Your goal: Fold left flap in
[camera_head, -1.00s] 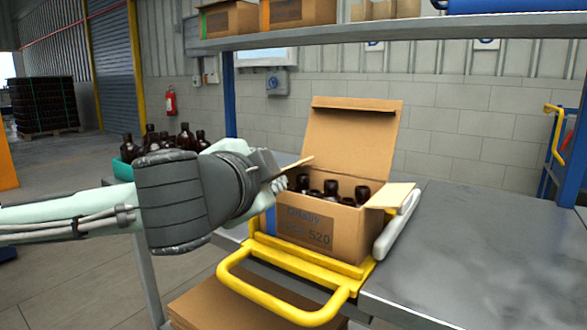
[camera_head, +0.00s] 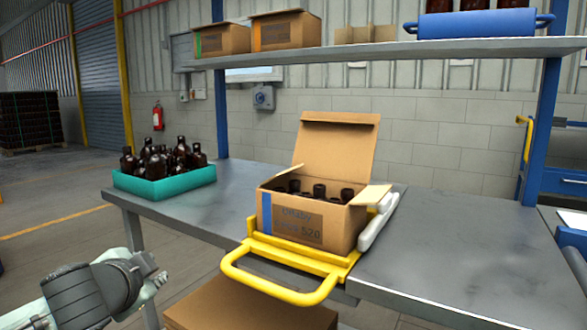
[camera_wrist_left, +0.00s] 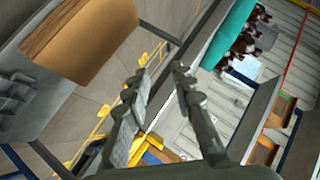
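The open cardboard box (camera_head: 345,237) with dark bottles (camera_head: 319,191) stands on the yellow frame (camera_head: 290,255) in the head view. Its large back flap (camera_head: 335,150) stands up. Its right flap (camera_head: 371,195) sticks outward. My left gripper (camera_head: 158,277) is at lower left, apart from the box and below the bench top's level in the picture. In the left wrist view, its fingers (camera_wrist_left: 158,78) are spread with nothing between them. My right gripper is not in view.
A teal tray (camera_head: 172,189) of amber bottles sits on the bench's left end. The bench top (camera_head: 450,240) is clear to the right. A shelf (camera_head: 400,50) with boxes runs above. Flat cardboard (camera_head: 235,305) lies below the yellow frame.

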